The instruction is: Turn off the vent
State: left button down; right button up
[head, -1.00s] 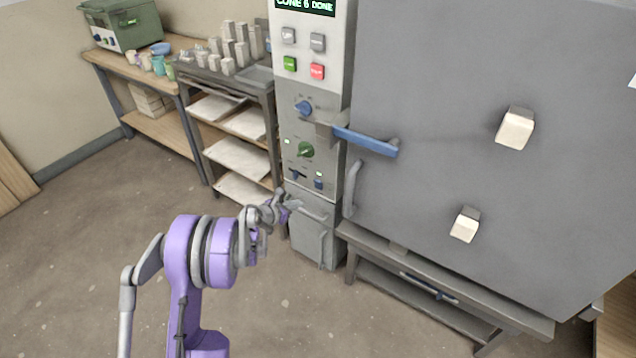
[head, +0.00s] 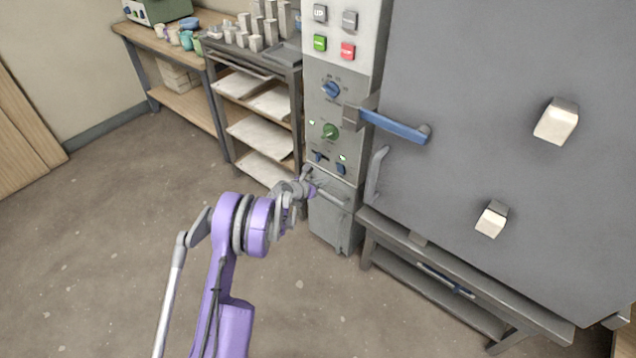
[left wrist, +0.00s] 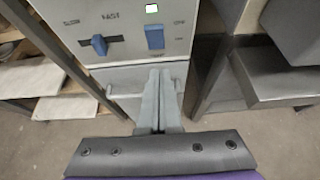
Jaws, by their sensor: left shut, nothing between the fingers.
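The kiln's control column (head: 325,105) stands at the centre right in the head view. My right gripper is out of view.
A blue door handle (head: 395,127) juts from the large grey kiln door (head: 470,120) to the right. A bar handle (head: 332,198) is on the lower cabinet. A shelf rack (head: 260,130) stands to the left. Floor at the left is open.

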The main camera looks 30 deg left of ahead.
aim_at(341, 165)
pick_arm(q)
jog(key=w, duration=0.4)
jog(key=w+f, duration=0.1)
jog(key=w, duration=0.2)
jog(key=shift+d+f, duration=0.1)
jog(key=shift+d, duration=0.15)
jog(key=shift+w, duration=0.45)
jog(key=shift+w+d+r+g+b, duration=0.1)
jog(key=shift+w+r+g+b, duration=0.15)
jog(key=shift+w+g+b, duration=0.45)
jog(key=shift+s+r, duration=0.15)
jog(key=shift+s, duration=0.15)
jog(key=shift+r, duration=0.1)
jog(key=shift+r, duration=0.7)
